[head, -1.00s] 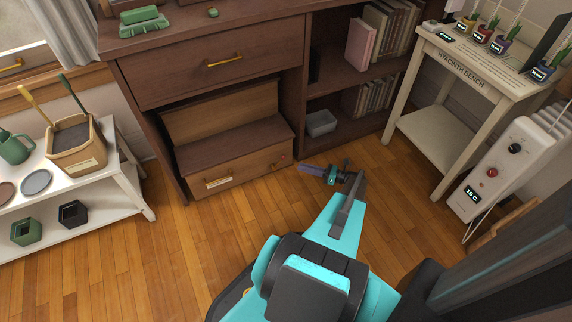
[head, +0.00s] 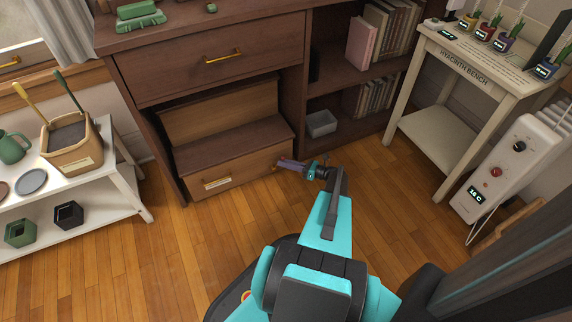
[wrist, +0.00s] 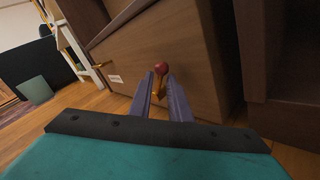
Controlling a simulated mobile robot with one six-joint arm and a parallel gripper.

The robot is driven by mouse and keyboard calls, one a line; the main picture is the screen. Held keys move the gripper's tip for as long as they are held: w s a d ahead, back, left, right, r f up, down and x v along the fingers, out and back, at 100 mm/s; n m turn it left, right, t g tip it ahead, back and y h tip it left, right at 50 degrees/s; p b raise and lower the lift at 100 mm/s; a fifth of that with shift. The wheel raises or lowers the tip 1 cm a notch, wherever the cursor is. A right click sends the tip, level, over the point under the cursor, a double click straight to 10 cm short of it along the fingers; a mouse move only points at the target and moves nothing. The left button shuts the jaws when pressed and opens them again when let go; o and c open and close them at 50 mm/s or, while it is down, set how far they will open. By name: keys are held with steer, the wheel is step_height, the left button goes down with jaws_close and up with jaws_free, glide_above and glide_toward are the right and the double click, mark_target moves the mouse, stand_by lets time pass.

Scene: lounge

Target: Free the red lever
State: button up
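The red lever (wrist: 161,68) shows in the wrist view as a red ball on a short brass-coloured stem at the lower drawer front. My gripper (wrist: 162,82) is open, and its two purple fingers point at the drawer. The lever appears in the gap between the fingertips; I cannot tell whether they touch it. In the head view my gripper (head: 278,164) is at the right end of the lower drawer (head: 245,170), and the red knob is hidden behind the fingers.
The lower drawer sits in a dark wooden cabinet (head: 205,70) with a shelf section on its right, holding a grey bin (head: 321,123). A white bench (head: 470,65) and a white control unit (head: 505,165) stand at right, a plant shelf (head: 120,180) at left. Floor between is clear.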

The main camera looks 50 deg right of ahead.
jaws_close()
stand_by(1.4)
